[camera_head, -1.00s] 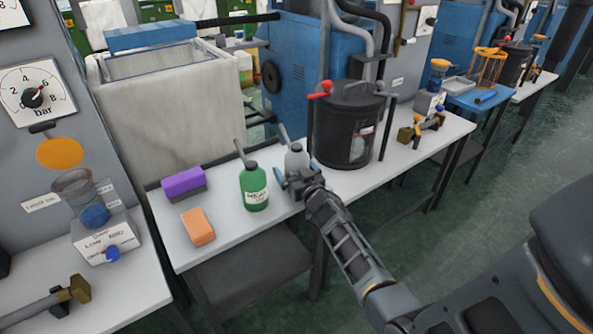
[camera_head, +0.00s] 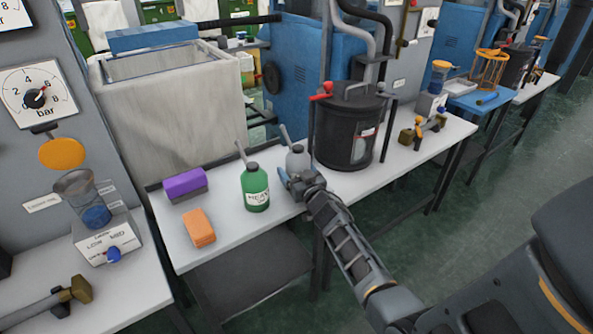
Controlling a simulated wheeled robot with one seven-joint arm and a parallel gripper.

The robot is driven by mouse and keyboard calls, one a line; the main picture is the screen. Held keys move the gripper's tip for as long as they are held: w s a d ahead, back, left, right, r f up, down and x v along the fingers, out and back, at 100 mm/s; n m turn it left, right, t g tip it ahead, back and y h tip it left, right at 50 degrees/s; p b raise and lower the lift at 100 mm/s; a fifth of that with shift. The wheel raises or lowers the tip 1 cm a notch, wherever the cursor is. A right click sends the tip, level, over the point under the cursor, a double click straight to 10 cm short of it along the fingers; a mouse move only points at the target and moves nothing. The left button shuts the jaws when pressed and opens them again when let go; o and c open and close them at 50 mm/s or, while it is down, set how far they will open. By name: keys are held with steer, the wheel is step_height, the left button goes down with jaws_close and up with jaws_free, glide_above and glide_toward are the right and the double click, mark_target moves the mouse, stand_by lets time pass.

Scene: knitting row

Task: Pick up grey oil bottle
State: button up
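The grey oil bottle (camera_head: 297,158) stands upright on the white table, with its thin spout tilting up to the left. Its lower part is hidden behind my gripper (camera_head: 294,178). My gripper is low over the table at the near side of the bottle. One bluish finger shows at the bottle's left; the other finger is not clear. I cannot tell whether the fingers touch the bottle or how far apart they are.
A green bottle (camera_head: 256,188) with a label stands close to the left of my gripper. A purple block (camera_head: 184,184) and an orange block (camera_head: 198,229) lie farther left.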

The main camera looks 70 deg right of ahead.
steer(key=shift+r, duration=0.15)
steer(key=p+v, duration=0.3)
steer(key=v, duration=1.5)
stand_by(0.6)
